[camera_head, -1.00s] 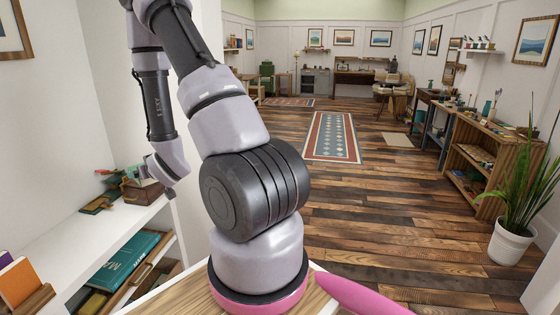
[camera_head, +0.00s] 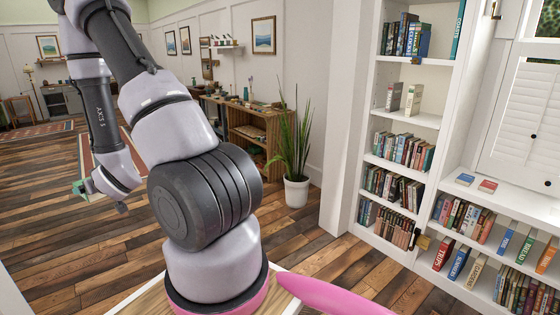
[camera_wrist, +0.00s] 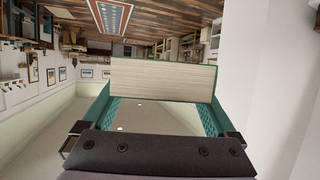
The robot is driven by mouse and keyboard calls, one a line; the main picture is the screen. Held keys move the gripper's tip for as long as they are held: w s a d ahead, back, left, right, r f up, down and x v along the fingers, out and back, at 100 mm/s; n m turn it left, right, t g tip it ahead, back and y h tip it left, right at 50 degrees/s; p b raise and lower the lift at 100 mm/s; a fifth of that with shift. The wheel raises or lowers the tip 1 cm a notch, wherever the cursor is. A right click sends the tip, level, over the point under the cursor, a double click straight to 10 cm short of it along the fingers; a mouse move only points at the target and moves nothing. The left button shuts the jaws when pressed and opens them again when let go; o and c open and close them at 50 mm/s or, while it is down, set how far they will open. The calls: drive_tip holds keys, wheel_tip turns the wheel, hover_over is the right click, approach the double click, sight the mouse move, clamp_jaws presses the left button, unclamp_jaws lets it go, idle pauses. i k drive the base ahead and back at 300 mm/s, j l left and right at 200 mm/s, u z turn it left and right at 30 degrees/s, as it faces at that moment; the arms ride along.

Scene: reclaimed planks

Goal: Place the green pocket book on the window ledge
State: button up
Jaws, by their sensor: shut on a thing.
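The green pocket book (camera_wrist: 163,80) is between the fingers of my gripper (camera_wrist: 158,104) in the wrist view, its pale page edges facing the camera and a thin green cover edge showing. In the head view my gripper (camera_head: 82,188) is small at the far left, with a bit of green at its tip, held out over the floor. The white window ledge (camera_head: 525,204) is at the right, below a shuttered window, well apart from my gripper.
A tall white bookcase (camera_head: 408,122) stands left of the window, and low shelves full of books run under the ledge. A potted plant (camera_head: 296,190) and a wooden shelf unit (camera_head: 250,130) stand along the wall. The plank floor (camera_head: 330,255) between is clear.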

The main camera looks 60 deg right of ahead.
sight(513, 197)
drive_tip(key=l+z, duration=0.1)
drive_tip(key=z, duration=0.85)
drive_tip(key=l+z, duration=0.15)
drive_tip(key=z, duration=0.35)
drive_tip(key=i+z, duration=0.1)
drive_tip(key=z, duration=0.4)
drive_tip(key=i+l+z, duration=0.1)
drive_tip(key=z, duration=0.35)
drive_tip(key=i+z, duration=0.3)
drive_tip(key=z, duration=0.15)
drive_tip(key=i+z, duration=0.2)
drive_tip(key=z, duration=0.25)
drive_tip(key=i+j+z, duration=0.1)
drive_tip(key=z, duration=0.4)
drive_tip(key=i+j+z, duration=0.25)
drive_tip(key=i+j, duration=0.3)
drive_tip(key=i+j+z, duration=0.3)
drive_tip(key=i+j, duration=0.2)
drive_tip(key=j, duration=0.25)
drive_tip(key=i+j, duration=0.2)
drive_tip(key=j, duration=0.1)
